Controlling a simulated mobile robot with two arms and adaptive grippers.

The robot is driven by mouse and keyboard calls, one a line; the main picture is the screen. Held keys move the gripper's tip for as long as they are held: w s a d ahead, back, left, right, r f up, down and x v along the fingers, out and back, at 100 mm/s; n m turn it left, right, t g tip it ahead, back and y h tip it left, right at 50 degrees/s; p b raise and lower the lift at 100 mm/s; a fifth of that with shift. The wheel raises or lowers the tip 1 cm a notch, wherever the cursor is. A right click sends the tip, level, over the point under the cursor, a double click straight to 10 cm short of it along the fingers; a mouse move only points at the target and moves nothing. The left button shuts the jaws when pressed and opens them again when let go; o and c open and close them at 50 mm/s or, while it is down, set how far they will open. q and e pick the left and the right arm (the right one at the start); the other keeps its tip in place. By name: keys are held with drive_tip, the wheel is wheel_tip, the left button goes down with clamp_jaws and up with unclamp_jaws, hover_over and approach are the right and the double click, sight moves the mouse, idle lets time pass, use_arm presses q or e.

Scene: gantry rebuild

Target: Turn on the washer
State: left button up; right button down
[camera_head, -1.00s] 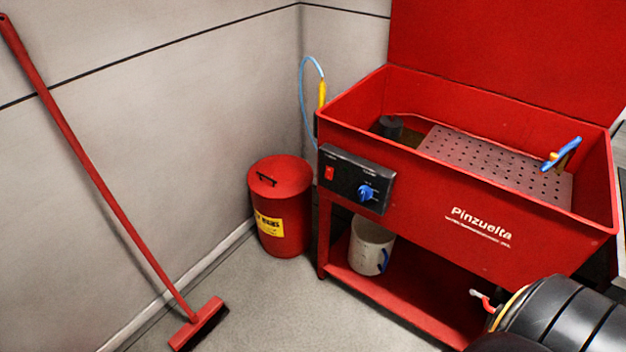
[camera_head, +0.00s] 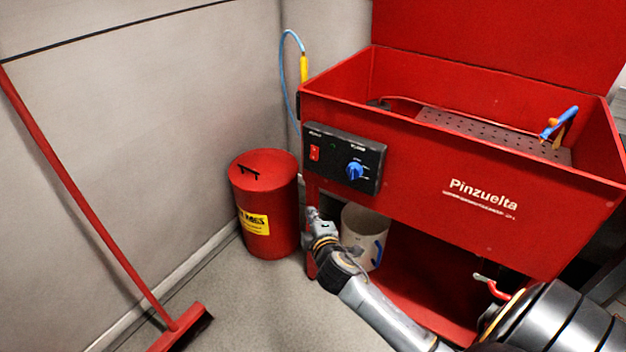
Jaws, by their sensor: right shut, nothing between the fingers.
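The washer is a red basin (camera_head: 400,195) on a stand, marked Pinzuelta, with its red lid raised. A black control panel (camera_head: 338,178) is on the left of its front. The panel carries a red switch (camera_head: 314,153) at its left and a blue knob (camera_head: 355,171) at its right. My right gripper (camera_head: 311,214) is shut and empty, in front of the washer's left front leg. In the picture it is below the panel and apart from the red switch. My left gripper is not in view.
A red bin (camera_head: 266,215) with a yellow label stands left of the washer. A red broom (camera_head: 90,220) leans at the left wall. A white bucket (camera_head: 352,222) is on the lower shelf, partly behind my right arm. A blue-handled brush (camera_head: 558,122) is in the basin.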

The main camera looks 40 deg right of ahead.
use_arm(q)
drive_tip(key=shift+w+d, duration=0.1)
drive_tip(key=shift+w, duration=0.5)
use_arm(e)
wheel_tip(320, 180, up, 7)
drive_tip(key=t+h, duration=0.1)
drive_tip(key=shift+w+d+r+n+t, duration=0.15)
drive_tip(key=shift+d+r+n+t, duration=0.05)
drive_tip(key=shift+d+n+t, duration=0.1)
drive_tip(key=shift+w, duration=0.1)
drive_tip(key=b, duration=0.2)
approach(310, 157)
drive_tip(key=w+a, duration=0.1)
drive_tip(key=w, duration=0.3)
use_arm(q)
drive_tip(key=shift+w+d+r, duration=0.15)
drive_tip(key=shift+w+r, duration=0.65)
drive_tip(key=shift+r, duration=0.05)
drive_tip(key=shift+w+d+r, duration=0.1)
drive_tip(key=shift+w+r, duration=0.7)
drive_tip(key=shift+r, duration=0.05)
use_arm(e)
drive_tip(key=shift+w+d+f, duration=0.1)
drive_tip(key=shift+w+d, duration=0.25)
drive_tip(key=shift+d, duration=0.45)
drive_tip(key=shift+w+d+f, duration=0.1)
drive_tip(key=shift+w+d, duration=0.2)
drive_tip(key=shift+d, duration=0.45)
